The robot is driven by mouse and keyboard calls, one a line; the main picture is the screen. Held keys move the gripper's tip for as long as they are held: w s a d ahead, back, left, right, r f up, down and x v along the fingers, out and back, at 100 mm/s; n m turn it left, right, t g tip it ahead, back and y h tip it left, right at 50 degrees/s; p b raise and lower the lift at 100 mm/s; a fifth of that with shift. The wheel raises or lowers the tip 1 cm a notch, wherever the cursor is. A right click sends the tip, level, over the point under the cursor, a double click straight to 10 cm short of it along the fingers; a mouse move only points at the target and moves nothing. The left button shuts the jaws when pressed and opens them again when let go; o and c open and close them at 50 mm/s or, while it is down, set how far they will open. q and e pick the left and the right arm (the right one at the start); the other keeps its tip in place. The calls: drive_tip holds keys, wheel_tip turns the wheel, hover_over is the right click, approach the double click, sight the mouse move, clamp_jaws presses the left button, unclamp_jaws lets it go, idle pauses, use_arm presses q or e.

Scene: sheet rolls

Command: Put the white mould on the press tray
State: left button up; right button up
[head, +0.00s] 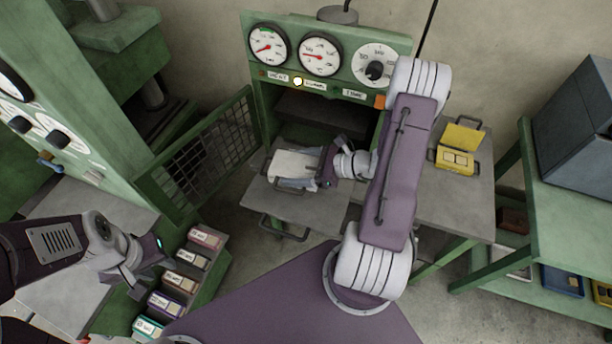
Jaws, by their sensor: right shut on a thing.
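The white mould (296,165) is a flat pale slab over the grey press tray (262,196), which sticks out of the green press below the dials. My right gripper (300,183) reaches in from the right and is shut on the mould's near right side. I cannot tell whether the mould rests on the tray or is held just above it.
The press's mesh door (205,150) stands open on the left. A yellow mould (456,158) lies open on the grey side table (455,205) at the right. Labelled boxes (181,282) stand in a row at the lower left. A green shelf (570,210) stands far right.

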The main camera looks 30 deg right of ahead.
sight(301, 157)
drive_tip(key=shift+w+d+r+m+t+h, duration=0.25)
drive_tip(key=shift+w+d+r+m, duration=0.1)
drive_tip(key=shift+d, duration=0.25)
drive_tip(key=shift+w+d+r+m+t+h, duration=0.15)
drive_tip(key=shift+w+d+r+m+t, duration=0.15)
drive_tip(key=shift+d, duration=0.3)
drive_tip(key=shift+w+d, duration=0.1)
drive_tip(key=shift+d, duration=0.15)
wheel_tip(301, 157, down, 5)
drive_tip(key=shift+a+f, duration=0.1)
drive_tip(key=shift+f, duration=0.4)
wheel_tip(301, 157, down, 4)
drive_tip(key=shift+r, duration=0.15)
drive_tip(key=shift+f, duration=0.2)
